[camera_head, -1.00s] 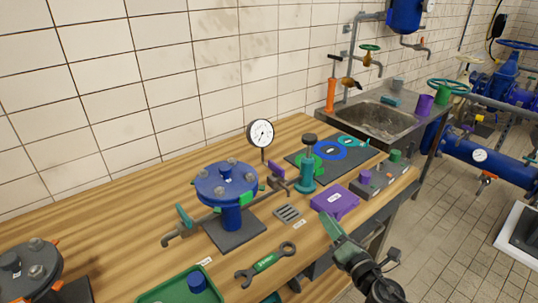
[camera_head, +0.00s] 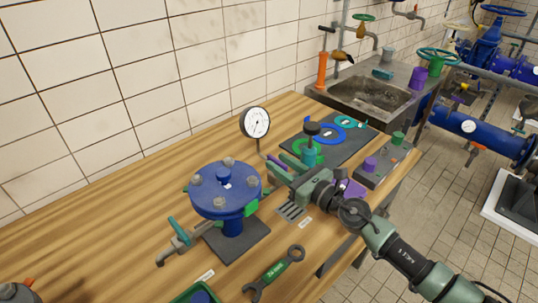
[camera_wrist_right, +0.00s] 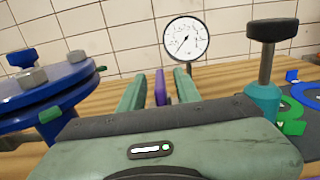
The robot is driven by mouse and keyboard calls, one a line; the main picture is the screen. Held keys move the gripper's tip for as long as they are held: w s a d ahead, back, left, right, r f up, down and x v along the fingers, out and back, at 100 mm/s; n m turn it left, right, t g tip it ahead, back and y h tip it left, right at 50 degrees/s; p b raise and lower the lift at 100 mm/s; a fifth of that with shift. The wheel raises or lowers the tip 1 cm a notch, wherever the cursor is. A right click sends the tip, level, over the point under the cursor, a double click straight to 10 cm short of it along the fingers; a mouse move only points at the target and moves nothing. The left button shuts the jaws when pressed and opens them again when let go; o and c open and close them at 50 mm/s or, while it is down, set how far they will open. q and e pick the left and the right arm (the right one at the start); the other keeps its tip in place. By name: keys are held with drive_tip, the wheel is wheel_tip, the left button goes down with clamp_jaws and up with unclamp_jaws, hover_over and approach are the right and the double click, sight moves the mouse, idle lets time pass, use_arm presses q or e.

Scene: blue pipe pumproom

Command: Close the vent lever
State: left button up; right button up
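A blue flanged vessel (camera_head: 228,190) stands on a dark plate on the wooden bench. A purple lever (camera_wrist_right: 160,88) is on the fitting at its right side; a teal lever (camera_head: 178,230) is on the fitting at its left. I cannot tell from any label which is the vent lever. My right gripper (camera_head: 279,167) is at the purple lever. In the right wrist view its two green fingers (camera_wrist_right: 157,86) are apart, with the purple lever between them and gaps showing on both sides. The gripper hides the lever's lower part. My left gripper is not in view.
A pressure gauge (camera_head: 256,122) rises just behind the right gripper. A teal pump-like body with a black knob (camera_head: 312,129) stands close to its right. A wrench (camera_head: 275,272) lies in front, and a sink (camera_head: 370,95) is at the back right.

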sight(268, 156)
drive_tip(key=x, duration=0.4)
drive_tip(key=shift+f, duration=0.1)
drive_tip(key=shift+w+a, duration=0.1)
drive_tip(key=shift+w, duration=0.05)
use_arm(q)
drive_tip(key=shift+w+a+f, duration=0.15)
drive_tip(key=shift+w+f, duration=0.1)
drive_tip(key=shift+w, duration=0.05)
